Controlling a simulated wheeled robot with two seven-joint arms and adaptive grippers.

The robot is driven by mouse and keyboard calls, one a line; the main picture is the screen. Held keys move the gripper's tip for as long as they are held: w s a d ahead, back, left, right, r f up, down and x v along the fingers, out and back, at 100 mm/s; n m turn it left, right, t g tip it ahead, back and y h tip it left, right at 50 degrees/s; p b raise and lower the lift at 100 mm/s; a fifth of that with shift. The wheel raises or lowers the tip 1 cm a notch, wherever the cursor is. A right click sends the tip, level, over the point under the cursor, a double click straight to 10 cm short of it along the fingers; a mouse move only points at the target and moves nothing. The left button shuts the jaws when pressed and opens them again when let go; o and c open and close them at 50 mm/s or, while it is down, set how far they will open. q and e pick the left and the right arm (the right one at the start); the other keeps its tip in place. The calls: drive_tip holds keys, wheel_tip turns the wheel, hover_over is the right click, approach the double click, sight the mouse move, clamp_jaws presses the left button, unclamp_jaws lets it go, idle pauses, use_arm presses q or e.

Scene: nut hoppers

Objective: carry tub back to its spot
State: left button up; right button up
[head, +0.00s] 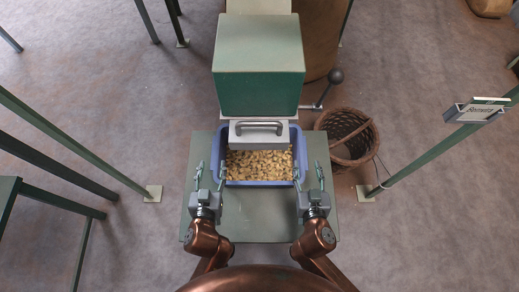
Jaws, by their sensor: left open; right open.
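A blue tub (217,160) filled with tan nuts (260,165) sits on a grey-green stand (255,215), partly under a grey drawer-like part with a handle (260,128). My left gripper (204,177) is open at the tub's left side, its fingers pointing forward. My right gripper (310,177) is open at the tub's right side in the same way. I cannot tell whether the fingers touch the tub walls. The far part of the tub is hidden under the handled part.
A green hopper box (258,65) stands behind the tub, with a black-knobbed lever (335,77) at its right. A wicker basket (347,135) sits on the floor to the right. Green posts stand on both sides, and a small sign (480,110) is at the right. The front of the stand is bare.

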sight(215, 155)
use_arm(q)
drive_tip(key=shift+w+d+f, duration=0.1)
drive_tip(key=shift+f, duration=0.45)
use_arm(e)
drive_tip(key=shift+w+f, duration=0.1)
drive_tip(key=shift+f, duration=0.45)
drive_tip(key=shift+a, duration=0.15)
use_arm(q)
drive_tip(key=shift+r, duration=0.1)
use_arm(e)
drive_tip(key=shift+r, duration=0.1)
use_arm(q)
drive_tip(key=shift+w, duration=0.1)
use_arm(e)
drive_tip(key=shift+w, duration=0.15)
use_arm(q)
drive_tip(key=shift+x, duration=3.8)
use_arm(e)
drive_tip(key=shift+x, duration=3.8)
use_arm(q)
clamp_jaws()
use_arm(e)
clamp_jaws()
